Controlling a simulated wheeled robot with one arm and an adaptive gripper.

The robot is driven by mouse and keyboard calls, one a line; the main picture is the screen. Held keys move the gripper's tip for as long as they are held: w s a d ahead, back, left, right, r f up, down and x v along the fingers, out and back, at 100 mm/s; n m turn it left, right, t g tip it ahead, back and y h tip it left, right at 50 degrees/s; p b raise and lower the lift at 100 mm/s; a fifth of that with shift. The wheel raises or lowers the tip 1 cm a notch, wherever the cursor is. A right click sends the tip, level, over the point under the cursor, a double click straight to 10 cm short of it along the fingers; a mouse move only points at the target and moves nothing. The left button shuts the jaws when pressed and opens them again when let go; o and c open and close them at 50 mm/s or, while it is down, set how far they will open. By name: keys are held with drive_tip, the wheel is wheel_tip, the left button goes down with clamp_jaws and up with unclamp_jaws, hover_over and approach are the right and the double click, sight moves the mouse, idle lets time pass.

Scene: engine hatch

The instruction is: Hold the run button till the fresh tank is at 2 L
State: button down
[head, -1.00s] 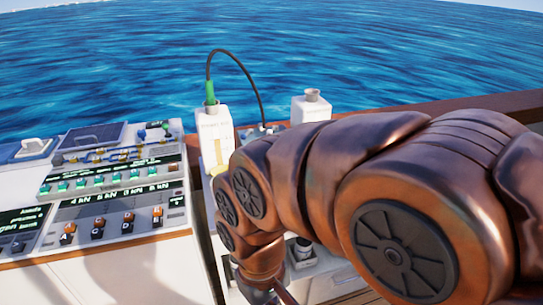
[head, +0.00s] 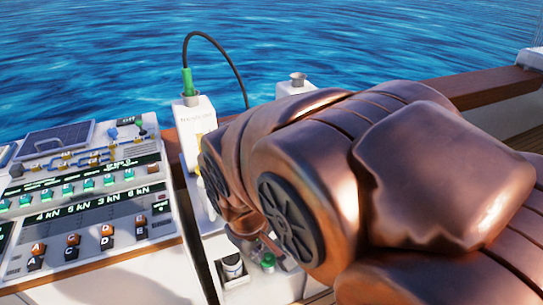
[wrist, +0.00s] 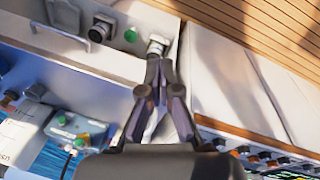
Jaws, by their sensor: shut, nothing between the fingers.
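In the head view a white tank (head: 193,117) with a green fitting and black hose stands behind the counter; its lettering is too small to read surely. A second white tank (head: 296,86) is partly hidden by my arm. Which one is the run button cannot be told.
A console (head: 80,205) with coloured buttons and displays fills the left of the head view. A wooden rail (head: 490,90) runs behind, with water beyond.

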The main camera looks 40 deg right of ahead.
drive_tip(key=w+d+n+t+h+b, duration=0.3)
drive_tip(key=w+d+n+h+b, duration=0.15)
drive_tip(key=d, duration=0.55)
drive_tip(key=w+d+n+t+h+b, duration=0.35)
drive_tip(key=w+d+b, duration=0.2)
drive_tip(key=d, duration=0.55)
drive_tip(key=w+d+n+t+h+b, duration=0.35)
drive_tip(key=w+d+b, duration=0.2)
drive_tip(key=d, duration=0.45)
drive_tip(key=w+f+n+t+y+b, duration=0.1)
drive_tip(key=f+n+y+b, duration=0.1)
drive_tip(key=n, duration=0.4)
drive_tip(key=w+d+f+n+t+y+b, duration=0.1)
drive_tip(key=f+n+t+y+b, duration=0.1)
drive_tip(key=f+n+b, duration=0.2)
drive_tip(key=w+f+n+t+y+b, duration=0.1)
drive_tip(key=f+n+t+y+b, duration=0.1)
drive_tip(key=n, duration=0.6)
drive_tip(key=shift+d+f+n+b, duration=0.3)
drive_tip(key=shift+f+b, duration=0.45)
drive_tip(key=shift+b, duration=0.65)
drive_tip(key=shift+a+f+n+t+y, duration=0.2)
drive_tip(key=shift+f+n+t+y, duration=0.15)
drive_tip(key=shift+f+n+t, duration=0.15)
drive_tip(key=shift+r, duration=0.1)
drive_tip(key=shift+w, duration=0.1)
